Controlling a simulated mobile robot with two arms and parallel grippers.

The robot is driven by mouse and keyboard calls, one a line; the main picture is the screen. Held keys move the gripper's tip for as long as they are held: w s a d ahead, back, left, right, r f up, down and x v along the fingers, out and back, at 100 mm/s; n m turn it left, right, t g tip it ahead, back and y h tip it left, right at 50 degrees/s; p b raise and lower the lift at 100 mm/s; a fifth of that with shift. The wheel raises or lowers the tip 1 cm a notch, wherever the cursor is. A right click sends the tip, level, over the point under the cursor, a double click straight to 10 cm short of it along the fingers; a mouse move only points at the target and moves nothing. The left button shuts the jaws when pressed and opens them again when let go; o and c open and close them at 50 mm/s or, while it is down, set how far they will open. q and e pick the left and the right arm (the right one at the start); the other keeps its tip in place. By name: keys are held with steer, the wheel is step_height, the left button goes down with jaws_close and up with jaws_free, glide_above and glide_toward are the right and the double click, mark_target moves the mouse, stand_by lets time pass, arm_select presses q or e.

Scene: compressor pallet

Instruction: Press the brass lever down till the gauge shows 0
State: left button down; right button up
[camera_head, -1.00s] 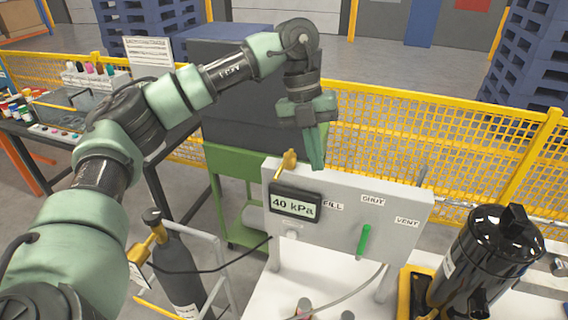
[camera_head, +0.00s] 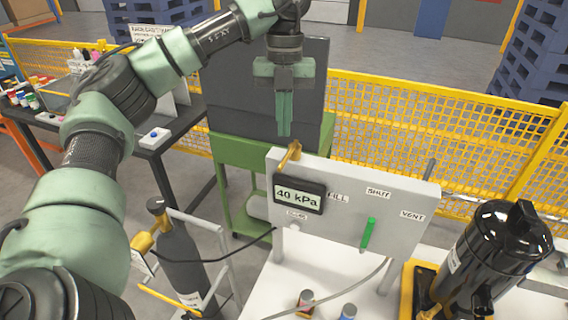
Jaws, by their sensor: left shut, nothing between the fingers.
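The brass lever (camera_head: 289,154) sticks up at the top left edge of a grey panel (camera_head: 340,221). The gauge (camera_head: 298,197) on the panel below it reads 40 kPa. My left gripper (camera_head: 284,133) is shut and empty, pointing down. In the picture its fingertips are just above the lever; a small gap shows, and I cannot tell the depth between them. My right gripper is not in view.
A green handle (camera_head: 368,235) sits on the panel near the FILL, SHUT and VENT labels. A black tank (camera_head: 497,255) stands at the right, a grey cylinder (camera_head: 182,265) at the lower left. A yellow mesh fence (camera_head: 430,125) runs behind.

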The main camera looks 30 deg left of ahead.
mark_target(284, 159)
arm_select(q)
steer(key=f+b, duration=0.1)
steer(key=f, duration=0.1)
steer(key=f+b, duration=0.3)
steer(key=f, duration=0.1)
steer(key=shift+s+d+b, duration=0.15)
steer(key=shift+s+b, duration=0.1)
steer(key=shift+b, duration=0.1)
